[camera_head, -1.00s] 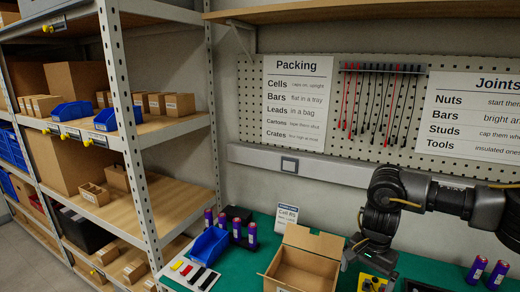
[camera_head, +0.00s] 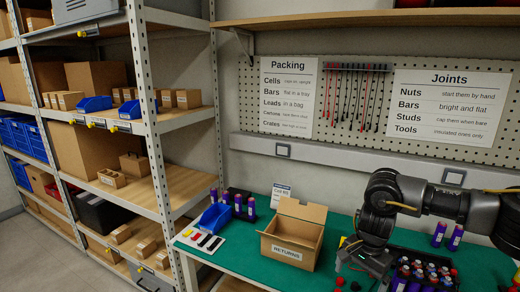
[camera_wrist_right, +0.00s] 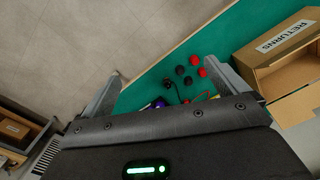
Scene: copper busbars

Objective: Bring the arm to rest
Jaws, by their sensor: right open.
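My right arm (camera_head: 440,205) comes in from the right in the head view, bent at a dark joint and reaching down over the green bench. Its gripper (camera_head: 365,264) hangs near the bench's front part, to the right of the returns carton. In the right wrist view the two fingers stand wide apart with nothing held between them (camera_wrist_right: 165,70). Beyond the fingers, several red and black caps (camera_wrist_right: 187,72) lie on the green surface. My left gripper is in neither view.
The open returns carton (camera_head: 293,252) stands on the bench (camera_head: 340,229) left of the gripper. A holder of cells (camera_head: 425,270) sits right of it, partly behind my arm. A blue bin (camera_head: 214,217) and loose cells stand further left. Shelving (camera_head: 170,186) fills the left.

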